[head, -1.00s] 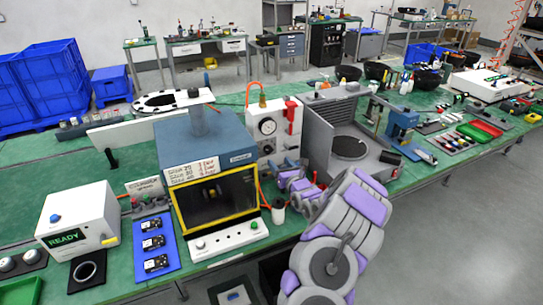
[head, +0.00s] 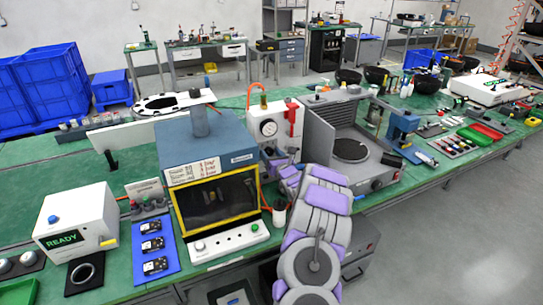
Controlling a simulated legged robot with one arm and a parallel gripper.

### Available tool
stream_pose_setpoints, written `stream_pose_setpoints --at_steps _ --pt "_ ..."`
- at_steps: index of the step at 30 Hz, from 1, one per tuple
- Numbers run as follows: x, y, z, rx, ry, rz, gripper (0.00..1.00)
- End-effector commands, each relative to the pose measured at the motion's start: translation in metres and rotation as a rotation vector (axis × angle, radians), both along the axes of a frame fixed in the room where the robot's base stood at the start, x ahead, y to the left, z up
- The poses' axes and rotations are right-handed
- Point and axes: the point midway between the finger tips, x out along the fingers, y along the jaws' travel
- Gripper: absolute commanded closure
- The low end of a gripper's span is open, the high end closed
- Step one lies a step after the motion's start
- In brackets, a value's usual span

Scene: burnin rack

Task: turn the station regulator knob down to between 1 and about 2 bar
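My gripper (head: 276,153) is just below and in front of the gauge, at the lower panel. The knob is not clearly visible there; the grey and purple wrist and fingers cover that spot. I cannot tell whether the fingers are touching or closed on it.
The press station (head: 206,140) with its yellow-framed window stands close left of my arm. A grey machine with a round plate (head: 350,149) stands close right.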

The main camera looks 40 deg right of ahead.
Motion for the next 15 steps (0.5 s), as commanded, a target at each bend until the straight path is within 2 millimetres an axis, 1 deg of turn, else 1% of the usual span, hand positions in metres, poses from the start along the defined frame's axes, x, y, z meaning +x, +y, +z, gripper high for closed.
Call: stream_pose_setpoints --at_steps 1,2,15 --pt "-0.0002 -0.0008 -0.0004 0.000 0.000 0.000 0.44" --pt "-0.0003 -0.0011 -0.0006 0.000 0.000 0.000 0.47" --pt "-0.0006 -0.0021 -0.0010 0.001 0.001 -0.002 0.89"
